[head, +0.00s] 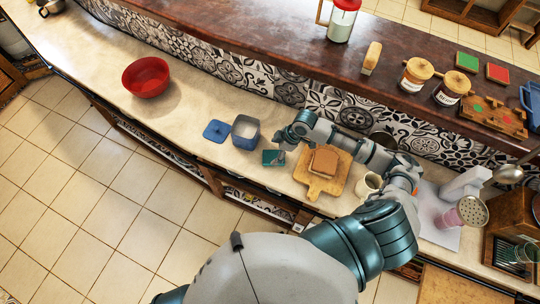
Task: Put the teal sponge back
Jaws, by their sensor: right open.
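The teal sponge (271,158) is a small dark teal block on the pale counter, near its front edge. It lies between the blue-grey pot and the wooden board. My right gripper (284,143) is open, just above and to the right of the sponge in the head view. Whether its fingers touch the sponge is too small to tell. My left gripper is not in view.
A blue-grey pot (246,142) with its blue lid (216,130) beside it stands left of the sponge. A cutting board (309,186) with bread (323,160) and a cream mug (368,185) are to the right. A red bowl (146,77) stands farther left, with bare counter between.

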